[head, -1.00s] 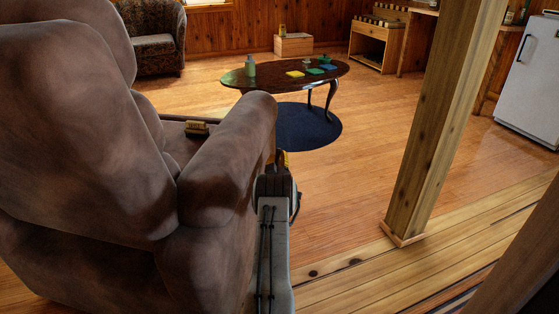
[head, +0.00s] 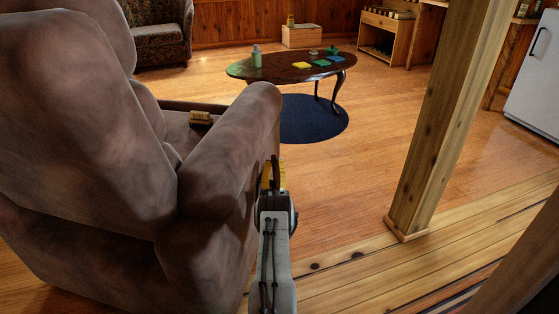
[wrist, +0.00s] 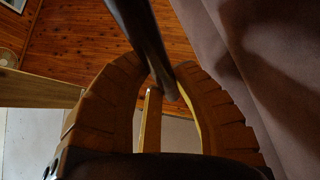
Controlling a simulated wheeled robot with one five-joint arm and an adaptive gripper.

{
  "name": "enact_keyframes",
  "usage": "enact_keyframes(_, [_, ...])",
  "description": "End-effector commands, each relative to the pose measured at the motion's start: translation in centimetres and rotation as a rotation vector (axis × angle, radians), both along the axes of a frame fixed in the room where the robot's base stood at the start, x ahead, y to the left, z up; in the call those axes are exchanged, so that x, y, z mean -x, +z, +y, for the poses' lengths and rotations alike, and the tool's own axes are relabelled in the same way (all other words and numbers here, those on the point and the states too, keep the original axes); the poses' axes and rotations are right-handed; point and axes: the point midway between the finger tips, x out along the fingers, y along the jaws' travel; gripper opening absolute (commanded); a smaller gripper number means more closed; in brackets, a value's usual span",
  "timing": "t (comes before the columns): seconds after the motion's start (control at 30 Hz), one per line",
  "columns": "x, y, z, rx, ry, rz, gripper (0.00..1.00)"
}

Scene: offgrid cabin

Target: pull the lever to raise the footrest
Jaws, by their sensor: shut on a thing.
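A brown upholstered recliner (head: 95,130) fills the left of the head view, seen from behind and to its side. Its dark lever (head: 275,168) stands up beside the right armrest. My gripper (head: 272,178), with yellow fingers, is at the lever. In the wrist view the lever (wrist: 143,40) runs as a dark rod between the two curved fingers of my gripper (wrist: 166,80), which are closed on it near its end. The recliner's side (wrist: 265,75) is close on the right. The footrest is hidden by the chair in the head view.
A wooden post (head: 435,130) stands to the right of my arm. An oval table (head: 290,68) stands on a round blue rug (head: 310,120) beyond the chair. A brush (head: 201,118) lies on the seat. Wood floor (head: 350,185) lies clear between chair and post.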

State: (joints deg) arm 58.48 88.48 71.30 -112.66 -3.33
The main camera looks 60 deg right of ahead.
Motion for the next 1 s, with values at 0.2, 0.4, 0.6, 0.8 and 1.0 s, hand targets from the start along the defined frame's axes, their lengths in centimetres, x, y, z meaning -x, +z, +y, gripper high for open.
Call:
enact_keyframes(0.2, [-0.1,-0.29,0.76,0.029,0.0,-0.008,0.0])
enact_keyframes(0.4, [-0.11,-0.28,0.84,0.031,0.0,-0.009,0.0])
enact_keyframes(0.6, [-0.15,-0.28,0.83,0.031,0.001,-0.01,0.0])
enact_keyframes(0.8, [-0.09,-0.19,0.78,0.032,0.001,-0.011,0.42])
enact_keyframes(1.0, [-0.02,-0.13,0.71,0.031,-0.001,-0.012,0.53])
